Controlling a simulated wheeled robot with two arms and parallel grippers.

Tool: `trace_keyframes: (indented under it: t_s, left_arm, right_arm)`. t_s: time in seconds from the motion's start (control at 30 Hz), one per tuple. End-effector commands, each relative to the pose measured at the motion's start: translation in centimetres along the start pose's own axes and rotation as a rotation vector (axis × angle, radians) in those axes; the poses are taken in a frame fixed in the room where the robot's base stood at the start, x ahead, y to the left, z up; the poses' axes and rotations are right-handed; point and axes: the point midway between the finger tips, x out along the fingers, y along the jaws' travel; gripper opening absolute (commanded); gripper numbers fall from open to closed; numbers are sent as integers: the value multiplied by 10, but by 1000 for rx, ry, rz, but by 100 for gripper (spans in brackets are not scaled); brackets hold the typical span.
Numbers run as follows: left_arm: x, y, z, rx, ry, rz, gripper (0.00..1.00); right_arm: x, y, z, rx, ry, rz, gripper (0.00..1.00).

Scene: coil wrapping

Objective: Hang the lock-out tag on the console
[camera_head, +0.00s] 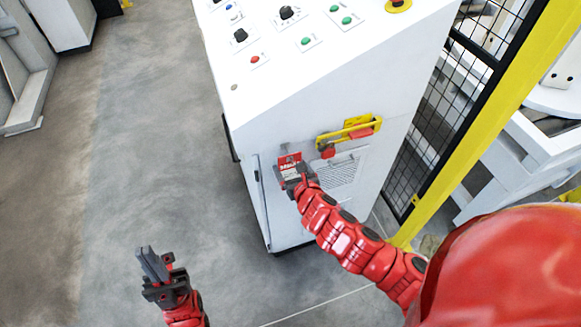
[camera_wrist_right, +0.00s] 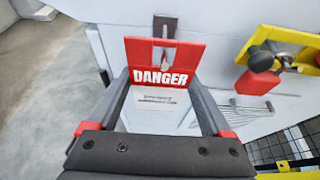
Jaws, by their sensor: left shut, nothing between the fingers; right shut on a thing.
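The lock-out tag (camera_wrist_right: 163,76), red with a white "DANGER" band and a pale lower part, is held upright by my right gripper (camera_wrist_right: 163,95) in the right wrist view. A grey peg-like piece (camera_wrist_right: 163,28) shows at the slot in its top; I cannot tell whether it passes through. In the head view the tag (camera_head: 289,160) is close against the front of the white console (camera_head: 300,115), with my right gripper (camera_head: 292,180) just below it. My left gripper (camera_head: 155,265) is shut and empty, low at the left, away from the console.
A yellow lock-out bar (camera_head: 348,131) with a red padlock (camera_head: 328,152) is on the console front, right of the tag. A yellow post (camera_head: 480,105) and black mesh fence stand at the right. The floor at the left is clear.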

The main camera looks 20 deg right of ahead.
Motion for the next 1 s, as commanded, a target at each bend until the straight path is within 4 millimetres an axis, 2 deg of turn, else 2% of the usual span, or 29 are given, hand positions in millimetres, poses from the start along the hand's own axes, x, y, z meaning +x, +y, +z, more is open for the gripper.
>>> trace_keyframes:
  t_s: [0.03,0.07,0.13,0.4,0.57,0.83,0.9,1.0]
  left_arm:
    - [0,0,0,0,0,0,0]
    - [0,0,0,0,0,0,0]
    - [0,0,0,0,0,0,0]
    - [0,0,0,0,0,0,0]
    - [1,0,0,0,0,0,0]
    - [15,-1,-2,0,0,0,0]
    - [39,-2,-6,0,0,0,0]
    - [59,-3,-10,0,0,0,0]
  right_arm:
    - [0,0,0,0,0,0,31]
    - [0,0,0,0,0,0,87]
    - [0,0,0,0,0,0,100]
    - [-1,0,0,0,0,-1,100]
    - [-13,-2,2,-2,-3,-2,100]
    - [-62,-1,2,0,1,-2,100]
    - [-78,0,7,0,8,-2,100]
    - [-96,0,8,0,9,-1,100]
